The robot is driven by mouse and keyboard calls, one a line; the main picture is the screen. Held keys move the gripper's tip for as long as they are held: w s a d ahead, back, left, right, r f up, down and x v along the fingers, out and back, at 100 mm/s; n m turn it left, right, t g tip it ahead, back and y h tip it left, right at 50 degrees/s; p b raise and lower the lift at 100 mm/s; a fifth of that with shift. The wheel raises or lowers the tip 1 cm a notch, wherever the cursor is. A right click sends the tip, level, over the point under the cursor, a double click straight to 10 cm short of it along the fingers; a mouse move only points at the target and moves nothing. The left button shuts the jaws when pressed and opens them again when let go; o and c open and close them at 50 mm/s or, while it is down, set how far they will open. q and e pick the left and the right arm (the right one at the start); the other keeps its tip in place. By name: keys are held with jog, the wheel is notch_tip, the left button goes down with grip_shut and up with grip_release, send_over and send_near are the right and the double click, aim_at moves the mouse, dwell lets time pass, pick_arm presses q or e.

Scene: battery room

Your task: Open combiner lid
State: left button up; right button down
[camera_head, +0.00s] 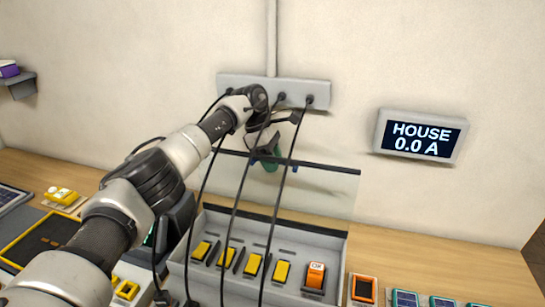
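The combiner (338,250) is a light grey open-topped box on the bench, with a row of yellow switches (253,265) and one orange switch (315,275) inside. Its clear lid (325,195) stands raised at the back of the box, with a dark upper edge. My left arm reaches in from the left, and my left gripper (272,143) is at the lid's upper edge, left of its middle. A small green part (268,160) shows just below the gripper. Cables and the arm partly cover the fingers, so their opening is unclear. My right gripper is out of view.
Black cables hang from a grey wall strip (240,82) across the lid and box. A display (418,134) on the wall reads HOUSE 0.0 A. Small orange and green modules (363,289) lie right of the box. The wooden bench (440,265) is clear further right.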

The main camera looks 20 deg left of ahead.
pick_arm(q)
jog(key=shift+o, duration=0.3)
jog(key=shift+w, duration=0.1)
jog(key=shift+r, duration=0.25)
jog(key=shift+r, duration=0.15)
jog(key=b+v, duration=0.1)
jog(key=v, duration=0.8)
jog(key=shift+a+r, duration=0.3)
jog(key=shift+r, duration=0.3)
jog(key=shift+f, duration=0.1)
